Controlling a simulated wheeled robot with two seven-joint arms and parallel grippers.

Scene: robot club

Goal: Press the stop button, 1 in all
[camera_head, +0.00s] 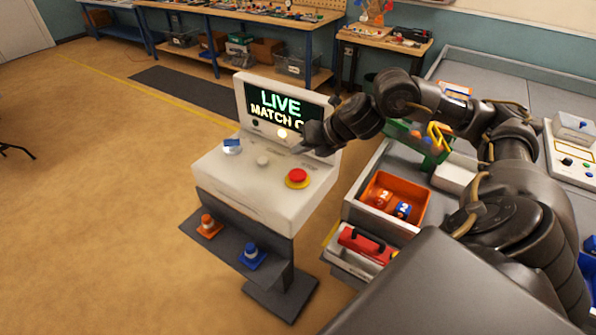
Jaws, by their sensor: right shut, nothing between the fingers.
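The stop button (297,176) is a red round knob on a yellow base. It sits at the right front of the sloped top of a white console (262,200). A dark screen (281,108) at the back of the console shows "LIVE" and "MATCH" in green and white. My right gripper (300,149) comes in from the right. It is shut and empty, above the console top behind the red button and apart from it. My left gripper is not in view.
The console also bears a blue switch (232,146), a pale knob (263,161) and a lit lamp (282,133). An orange bin (397,196) and a red toolbox (366,243) are close on the right. Open floor lies left.

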